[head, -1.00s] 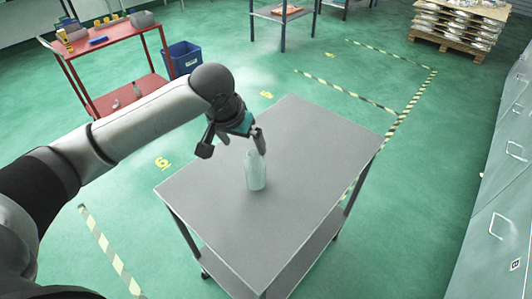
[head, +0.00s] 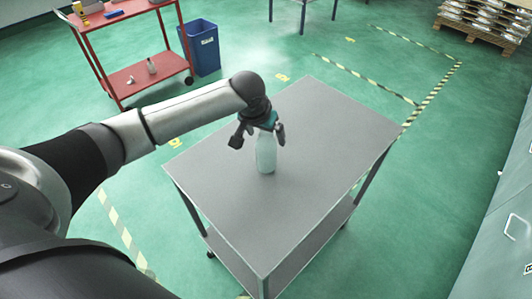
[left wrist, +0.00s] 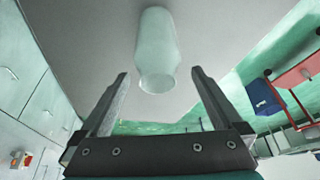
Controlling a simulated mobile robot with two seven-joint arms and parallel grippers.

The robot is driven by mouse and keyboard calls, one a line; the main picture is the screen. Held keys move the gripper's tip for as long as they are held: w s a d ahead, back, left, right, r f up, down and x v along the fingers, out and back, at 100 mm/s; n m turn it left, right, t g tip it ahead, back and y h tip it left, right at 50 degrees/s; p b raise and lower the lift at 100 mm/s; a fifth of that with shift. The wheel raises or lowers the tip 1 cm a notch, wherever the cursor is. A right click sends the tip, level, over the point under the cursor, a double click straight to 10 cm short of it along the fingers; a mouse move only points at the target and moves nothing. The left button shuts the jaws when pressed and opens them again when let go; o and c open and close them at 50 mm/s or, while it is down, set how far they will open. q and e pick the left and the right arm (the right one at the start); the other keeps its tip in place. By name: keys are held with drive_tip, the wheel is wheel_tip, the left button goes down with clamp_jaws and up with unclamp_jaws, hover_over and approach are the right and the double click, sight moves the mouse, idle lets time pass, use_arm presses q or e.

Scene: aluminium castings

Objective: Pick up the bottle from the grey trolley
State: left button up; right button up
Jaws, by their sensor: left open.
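The pale, translucent bottle (head: 266,156) stands upright on the top of the grey trolley (head: 325,130). My left gripper (head: 258,138) is open at the bottle's upper part, with its fingers apart on either side in the head view. In the left wrist view the bottle (left wrist: 156,45) shows between and beyond the open fingertips (left wrist: 160,73), with a visible gap on both sides. The bottle's top is partly hidden by the gripper in the head view. My right gripper is not in view.
The rest of the trolley top is bare. A red trolley (head: 135,75) with small items stands at the back left, beside a blue bin (head: 203,48). A loaded pallet (head: 480,25) is at the back right. Grey cabinets (head: 500,220) line the right side.

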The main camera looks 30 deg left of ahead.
use_arm(q)
drive_tip(key=x, duration=0.4)
drive_tip(key=shift+s+d+f+b, duration=0.15)
drive_tip(key=shift+s+f+b, duration=0.15)
drive_tip(key=shift+b, duration=0.1)
drive_tip(key=c, duration=1.3)
drive_tip(key=shift+r, duration=0.1)
